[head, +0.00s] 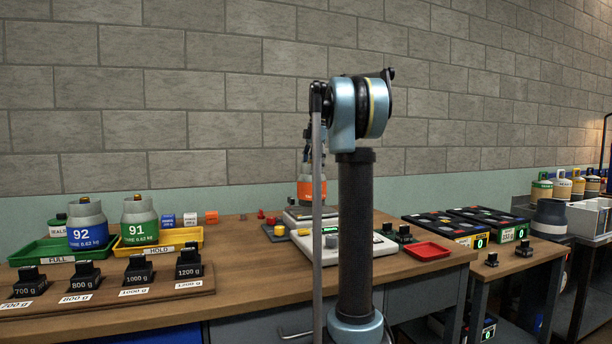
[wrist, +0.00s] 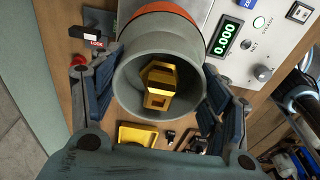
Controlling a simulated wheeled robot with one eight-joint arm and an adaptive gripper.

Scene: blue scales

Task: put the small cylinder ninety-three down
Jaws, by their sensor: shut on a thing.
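A small grey cylinder with an orange band (head: 311,187) shows in the head view above the scale area, partly hidden behind my arm. Its number cannot be read. In the wrist view the grey collar of the cylinder (wrist: 122,88) fills the middle, with a yellow valve inside. My gripper (wrist: 160,82) is shut on the cylinder, one finger on each side of the collar. The scale (wrist: 222,38) lies beside and below it and its green display reads 0.000. Whether the cylinder's base touches anything is hidden.
Cylinder 92 (head: 87,226) stands in the green FULL tray (head: 30,254), and cylinder 91 (head: 139,222) in the yellow HOLD tray (head: 190,237). Black weights (head: 138,270) line the front left. A red tray (head: 428,251) lies right of the scale. Small loose pieces (head: 270,220) lie near the scale.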

